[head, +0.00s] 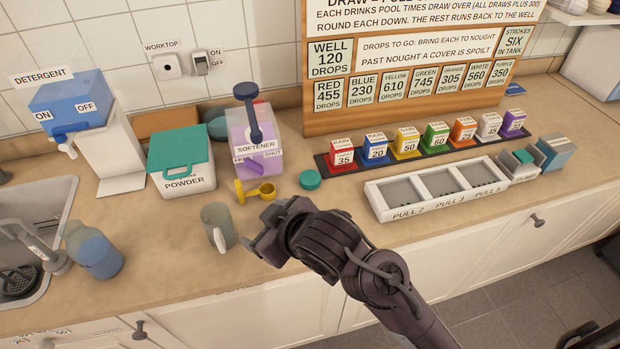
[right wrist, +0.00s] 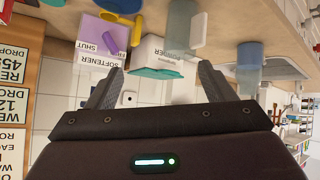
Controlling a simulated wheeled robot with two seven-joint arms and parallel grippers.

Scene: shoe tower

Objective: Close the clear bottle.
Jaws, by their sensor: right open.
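A clear bottle (head: 95,250) with blue liquid stands upright on the counter beside the sink; no cap shows on its top. It also shows in the right wrist view (right wrist: 249,66). A teal round cap (head: 310,180) lies on the counter behind my right gripper, right of a yellow scoop. My right gripper (head: 262,243) is above the counter, just right of a grey mug-like jug (head: 217,228), apart from the bottle. Its two fingers are spread with nothing between them in the right wrist view (right wrist: 160,88).
The detergent dispenser (head: 98,135), powder box (head: 181,162) and softener dispenser (head: 254,145) stand at the back left. The yellow scoop (head: 256,191) lies before the softener. Drop boxes (head: 408,143) and a white tray (head: 445,190) fill the right. The sink (head: 40,215) is far left.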

